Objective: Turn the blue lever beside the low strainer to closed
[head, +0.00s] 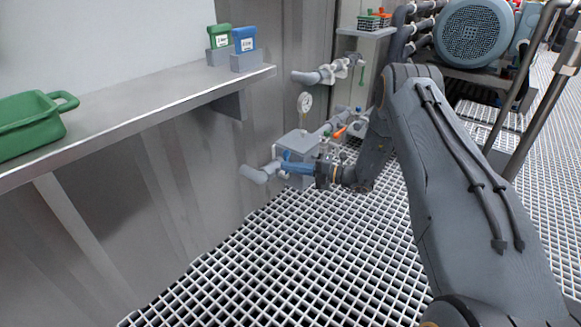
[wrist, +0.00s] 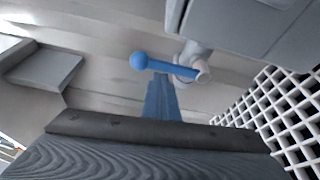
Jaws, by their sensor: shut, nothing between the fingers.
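The blue lever (wrist: 165,67) has a round knob at its left end and joins a pale pipe fitting (wrist: 190,62) at its right. In the wrist view it lies nearly crosswise, just beyond my gripper's tips. My gripper (wrist: 158,80) has blue fingers, which are together with nothing between them. In the head view my gripper (head: 283,168) reaches left to the low pipework, in front of a grey box-shaped body (head: 298,141), probably the strainer. The lever is mostly hidden there. I cannot tell whether the fingertips touch it.
An orange lever (head: 340,132) and a gauge (head: 305,102) are on the pipework behind. A green lever (head: 362,76) hangs from a higher pipe. A steel shelf (head: 150,110) juts out at left. Open white grating (head: 290,255) covers the floor.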

